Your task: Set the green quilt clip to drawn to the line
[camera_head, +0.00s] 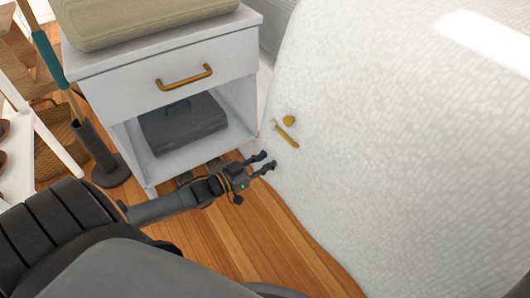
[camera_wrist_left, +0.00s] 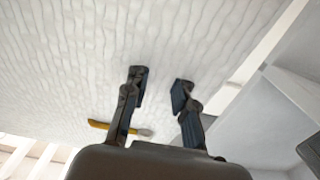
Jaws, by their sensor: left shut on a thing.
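The white quilt (camera_head: 400,150) hangs over the bed at the right and fills most of the left wrist view (camera_wrist_left: 70,60). My left gripper (camera_head: 267,162) is at the quilt's lower left edge, and its two fingers also show in the left wrist view (camera_wrist_left: 160,90). The fingers stand a little apart, shut on what seems to be quilt cloth; the held part is hard to make out. I see no green clip and no line. My right gripper is out of view.
A white nightstand (camera_head: 240,100) with a brass handle (camera_head: 184,77) stands left of the quilt. Wooden floor (camera_head: 235,240) shows below the gripper.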

